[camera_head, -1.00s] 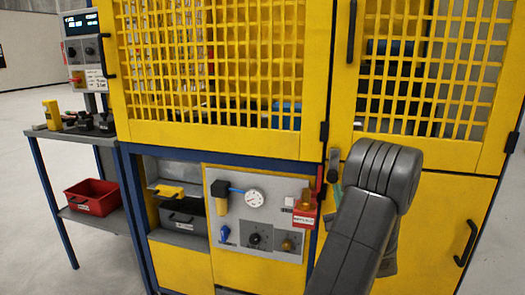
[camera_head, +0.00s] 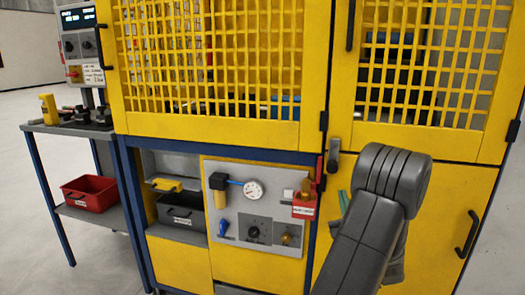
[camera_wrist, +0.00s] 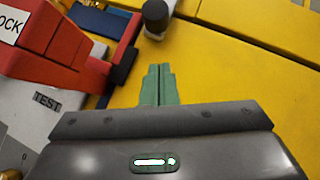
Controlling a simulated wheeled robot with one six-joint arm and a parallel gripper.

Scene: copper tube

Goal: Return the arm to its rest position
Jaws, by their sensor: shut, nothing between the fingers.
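My arm (camera_head: 362,235) reaches up from the bottom right of the head view, its dark grey joint in front of the yellow cabinet. My gripper (camera_head: 344,203) is mostly hidden behind the arm; only a bit of its green fingers shows. In the wrist view my gripper (camera_wrist: 158,82) has its two green fingers shut together and empty, pointing at the yellow cabinet front. A dark-ended handle (camera_wrist: 155,16) lies beyond the fingertips, apart from them. In the head view this grey door handle (camera_head: 333,156) stands upright above the fingers.
A red lock block (camera_head: 304,205) sits left of my gripper on the grey gauge panel (camera_head: 232,243), and shows close by in the wrist view (camera_wrist: 52,45). Yellow mesh doors (camera_head: 215,60) fill the top. A side table (camera_head: 62,130) with a red bin (camera_head: 90,193) stands left.

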